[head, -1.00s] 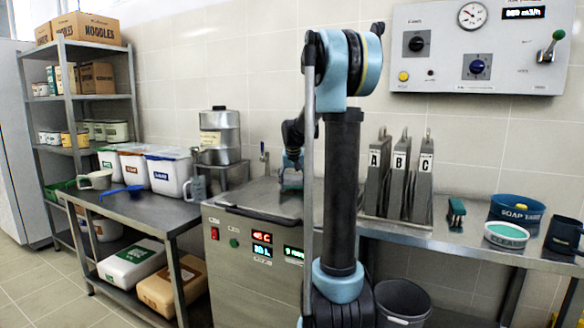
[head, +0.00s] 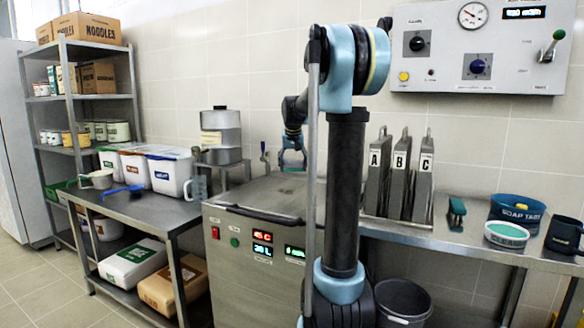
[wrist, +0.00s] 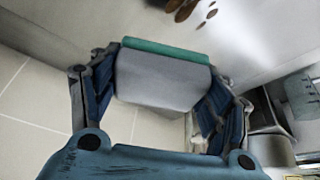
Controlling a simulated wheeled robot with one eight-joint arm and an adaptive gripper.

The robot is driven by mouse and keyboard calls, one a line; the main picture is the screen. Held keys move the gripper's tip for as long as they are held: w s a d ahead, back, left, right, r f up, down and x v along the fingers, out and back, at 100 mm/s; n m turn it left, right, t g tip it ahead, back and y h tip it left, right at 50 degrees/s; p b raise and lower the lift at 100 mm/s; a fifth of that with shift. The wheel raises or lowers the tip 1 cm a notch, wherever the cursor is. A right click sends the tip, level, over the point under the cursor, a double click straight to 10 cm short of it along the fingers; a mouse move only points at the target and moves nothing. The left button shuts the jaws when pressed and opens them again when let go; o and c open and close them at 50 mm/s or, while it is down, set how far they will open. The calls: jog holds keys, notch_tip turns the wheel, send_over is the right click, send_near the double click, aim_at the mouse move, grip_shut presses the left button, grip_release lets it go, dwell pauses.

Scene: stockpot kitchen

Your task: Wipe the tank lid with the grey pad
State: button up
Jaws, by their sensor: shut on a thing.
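The tank lid (head: 258,192) is the flat grey top of the steel tank in the middle of the head view. My gripper (head: 292,158) is above its back part, apart from the lid. In the wrist view my gripper (wrist: 158,95) is shut on the grey pad (wrist: 160,78), with one blue finger at each side. The pad has a green strip along its far edge. Several brown spots (wrist: 188,8) show on a pale surface at the top of the wrist view. My arm hides the lid's right part in the head view.
A black bar handle (head: 262,212) runs along the tank's front edge. A steel urn (head: 221,135) and white bins (head: 168,172) stand to the left. Files marked A, B and C (head: 400,175) stand on the counter to the right, with a blue soap tub (head: 517,208) beyond.

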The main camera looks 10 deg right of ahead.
jog(key=shift+d+f, duration=0.1)
dwell(0.3)
jog(key=shift+w+f, duration=0.15)
jog(key=shift+a+f, duration=0.2)
jog(key=shift+a, duration=0.05)
